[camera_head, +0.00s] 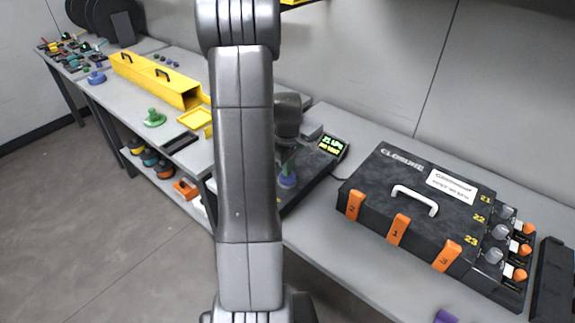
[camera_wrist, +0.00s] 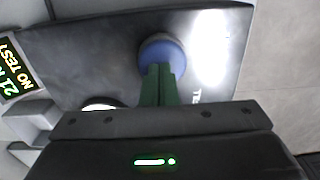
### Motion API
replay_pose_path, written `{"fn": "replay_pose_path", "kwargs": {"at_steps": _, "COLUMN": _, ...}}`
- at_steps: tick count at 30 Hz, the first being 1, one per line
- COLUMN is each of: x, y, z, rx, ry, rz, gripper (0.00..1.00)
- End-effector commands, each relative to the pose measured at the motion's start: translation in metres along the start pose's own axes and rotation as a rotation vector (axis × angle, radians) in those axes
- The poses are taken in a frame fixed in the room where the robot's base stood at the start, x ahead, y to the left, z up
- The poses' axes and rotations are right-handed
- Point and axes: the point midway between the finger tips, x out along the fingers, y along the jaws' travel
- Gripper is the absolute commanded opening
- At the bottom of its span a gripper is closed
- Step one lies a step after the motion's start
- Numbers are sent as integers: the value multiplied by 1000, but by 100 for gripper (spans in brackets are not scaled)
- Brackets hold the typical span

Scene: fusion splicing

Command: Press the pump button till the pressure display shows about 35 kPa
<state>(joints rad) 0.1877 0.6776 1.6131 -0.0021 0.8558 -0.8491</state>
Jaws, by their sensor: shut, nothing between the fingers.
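The blue round pump button (camera_wrist: 163,50) sits on a dark panel in the wrist view; it also shows in the head view (camera_head: 287,181), partly hidden by my arm. My gripper (camera_wrist: 163,72) is shut and empty, its green fingertips at the button's near side and overlapping it. I cannot tell whether they press it or just hover. The pressure display (camera_head: 332,146) glows at the panel's back right. In the wrist view the display (camera_wrist: 12,75) is cut off and turned, with "21" and "NO TEST" readable.
A black closure case (camera_head: 400,215) with orange latches and a white handle stands on the bench to the right. A yellow trough (camera_head: 155,80) and a green knob-like piece (camera_head: 154,118) lie on the left bench. My arm covers the middle of the head view.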

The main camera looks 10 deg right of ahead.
Motion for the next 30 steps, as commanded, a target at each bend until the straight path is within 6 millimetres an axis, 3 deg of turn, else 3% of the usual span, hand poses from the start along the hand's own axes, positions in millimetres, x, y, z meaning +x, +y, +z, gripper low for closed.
{"fn": "replay_pose_path", "kwargs": {"at_steps": 9, "x": 5, "y": -2, "z": 2, "rx": 1, "ry": -5, "rz": -9, "gripper": 0}}
{"fn": "replay_pose_path", "kwargs": {"at_steps": 14, "x": -7, "y": -5, "z": 0, "rx": 1, "ry": -5, "rz": -9, "gripper": 0}}
{"fn": "replay_pose_path", "kwargs": {"at_steps": 22, "x": -53, "y": -10, "z": -8, "rx": 1, "ry": 4, "rz": 3, "gripper": 0}}
{"fn": "replay_pose_path", "kwargs": {"at_steps": 30, "x": -112, "y": -9, "z": -8, "rx": 1, "ry": 4, "rz": 4, "gripper": 0}}
